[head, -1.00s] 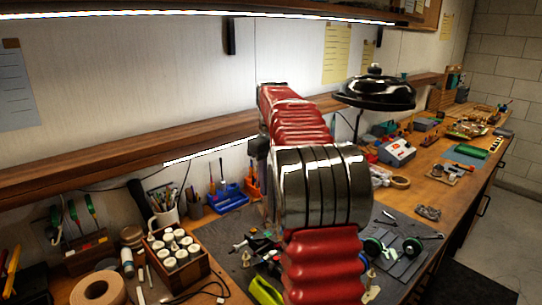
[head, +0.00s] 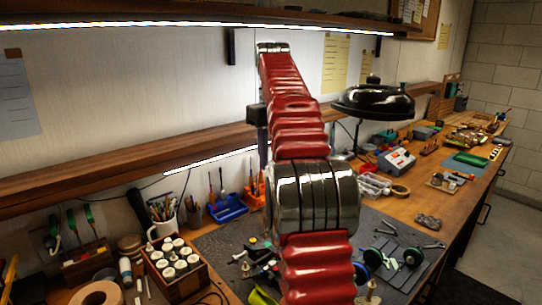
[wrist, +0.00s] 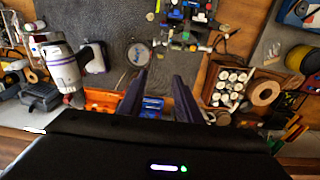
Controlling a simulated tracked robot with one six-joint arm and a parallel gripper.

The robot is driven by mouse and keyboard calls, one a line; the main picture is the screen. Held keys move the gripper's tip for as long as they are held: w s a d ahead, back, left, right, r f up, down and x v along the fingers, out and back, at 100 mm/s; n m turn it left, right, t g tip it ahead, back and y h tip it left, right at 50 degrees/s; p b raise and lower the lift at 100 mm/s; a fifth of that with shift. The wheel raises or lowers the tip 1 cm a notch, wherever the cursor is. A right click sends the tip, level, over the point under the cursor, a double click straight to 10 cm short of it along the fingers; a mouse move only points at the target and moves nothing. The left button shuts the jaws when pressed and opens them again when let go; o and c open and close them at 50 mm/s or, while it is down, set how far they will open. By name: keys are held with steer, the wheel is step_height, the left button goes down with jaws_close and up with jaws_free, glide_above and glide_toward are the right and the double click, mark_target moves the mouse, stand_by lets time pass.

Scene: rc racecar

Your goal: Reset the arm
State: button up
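My red, ribbed arm with a metallic joint band rises through the middle of the head view, its upper link pointing up and away over the bench. My gripper (wrist: 160,98) shows in the wrist view as two dark fingers standing apart with nothing between them. It is above the bench, clear of the tools below. The gripper itself cannot be made out in the head view. Small car parts (head: 258,268) lie on the dark mat (head: 218,246), partly hidden behind my arm.
A black lamp (head: 373,101) stands right of my arm. A wooden shelf (head: 120,157) runs along the wall, with another shelf above. A wooden box of bottles (head: 191,283), a blue bin (head: 228,209) and a tape roll (head: 97,294) crowd the left side. Wheels (head: 413,251) lie on the mat.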

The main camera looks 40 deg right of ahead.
stand_by(0.8)
steer(key=a+f+m+t, duration=0.1)
steer(key=a+f+m, duration=0.2)
steer(key=f, duration=0.6)
steer(key=s+a+f+n+t, duration=0.1)
steer(key=s+a+f, duration=0.3)
steer(key=s+a, duration=0.7)
steer(key=s+a+f+n+t, duration=0.1)
steer(key=s+a+f+t, duration=0.2)
steer(key=s+a, duration=0.9)
steer(key=a, duration=0.5)
steer(key=shift+a+f+n, duration=0.3)
steer(key=shift+a+f, duration=0.05)
steer(key=shift+a, duration=0.05)
